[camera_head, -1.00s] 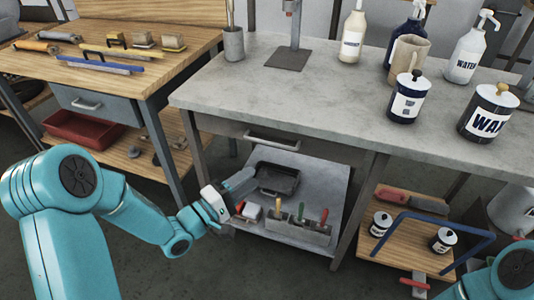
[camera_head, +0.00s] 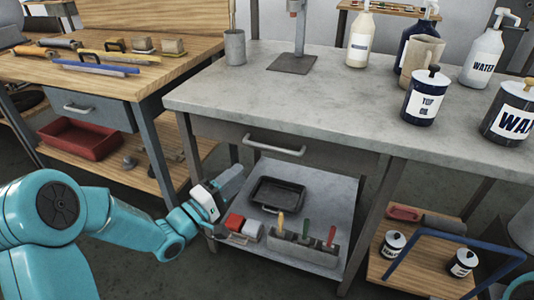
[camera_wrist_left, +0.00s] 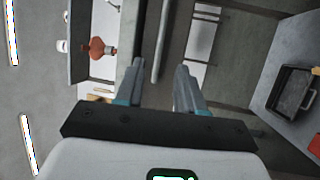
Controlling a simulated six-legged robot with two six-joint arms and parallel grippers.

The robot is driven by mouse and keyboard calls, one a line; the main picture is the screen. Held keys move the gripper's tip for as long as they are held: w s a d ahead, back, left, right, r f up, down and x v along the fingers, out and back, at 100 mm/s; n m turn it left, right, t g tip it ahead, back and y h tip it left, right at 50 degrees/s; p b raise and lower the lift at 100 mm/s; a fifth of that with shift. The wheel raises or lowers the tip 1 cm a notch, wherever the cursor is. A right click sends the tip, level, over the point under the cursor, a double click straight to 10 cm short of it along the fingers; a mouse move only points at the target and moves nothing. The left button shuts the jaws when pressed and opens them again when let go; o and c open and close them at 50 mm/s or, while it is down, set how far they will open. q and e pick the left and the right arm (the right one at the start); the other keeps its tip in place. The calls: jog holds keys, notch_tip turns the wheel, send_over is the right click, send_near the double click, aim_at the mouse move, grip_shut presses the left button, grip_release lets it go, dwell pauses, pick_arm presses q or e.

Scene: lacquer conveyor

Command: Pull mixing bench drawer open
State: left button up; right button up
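The grey mixing bench (camera_head: 300,91) has a drawer (camera_head: 220,130) under its top, and the drawer front looks flush with the frame. Its pale bar handle (camera_head: 275,146) also shows in the left wrist view (camera_wrist_left: 161,40), lying ahead of the gap between the fingers. My left gripper (camera_head: 232,182) is below and to the left of the handle in the head view, apart from it. Its two fingers (camera_wrist_left: 157,68) are spread with nothing between them. My right gripper is out of view.
Under the drawer, a shelf (camera_head: 330,190) carries a black tray (camera_head: 277,195) and a tool holder (camera_head: 300,246). A wooden bench with its own drawer (camera_head: 95,106) stands at the left. Bottles and cans, including a wax can (camera_head: 510,112), stand on the bench top.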

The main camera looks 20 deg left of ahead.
pick_arm(q)
jog(key=b+x, duration=0.1)
jog(key=x, duration=1)
jog(key=shift+w, duration=0.25)
jog(key=shift+d, duration=0.15)
grip_shut()
